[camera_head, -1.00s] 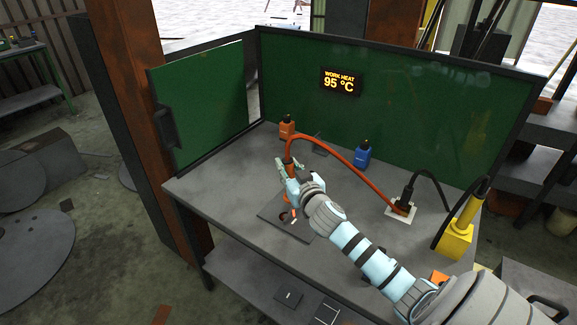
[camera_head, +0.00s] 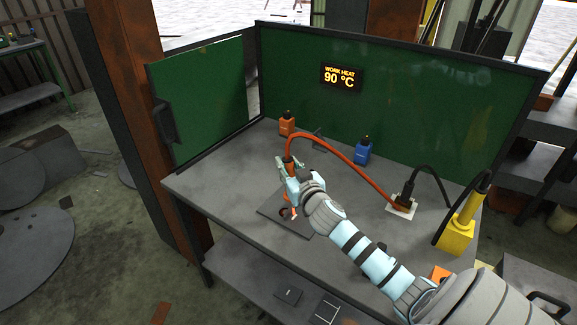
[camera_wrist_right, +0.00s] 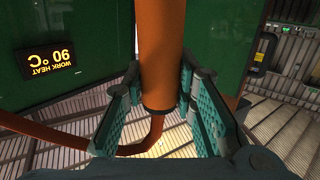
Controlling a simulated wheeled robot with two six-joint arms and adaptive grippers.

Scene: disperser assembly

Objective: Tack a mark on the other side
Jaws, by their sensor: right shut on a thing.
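My right gripper (camera_head: 284,167) is shut on an orange torch-like tool (camera_head: 289,181) and holds it upright, tip down, over the dark plate (camera_head: 270,219) on the bench. In the right wrist view the orange tool body (camera_wrist_right: 162,60) stands between the two green fingers. An orange ring-like piece (camera_head: 284,211) shows at the plate under the tool; the tip's contact with it is too small to tell. An orange hose (camera_head: 335,150) runs from the tool to a black connector (camera_head: 403,200) at the right. The display (camera_head: 341,77) reads WORK HEAT 90 °C. My left gripper is not in view.
An orange bottle (camera_head: 287,124) and a blue bottle (camera_head: 362,150) stand at the back of the bench. A yellow holder (camera_head: 457,235) stands at the right end. Green screens (camera_head: 430,115) close the back and left. The bench's left front (camera_head: 215,185) is clear.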

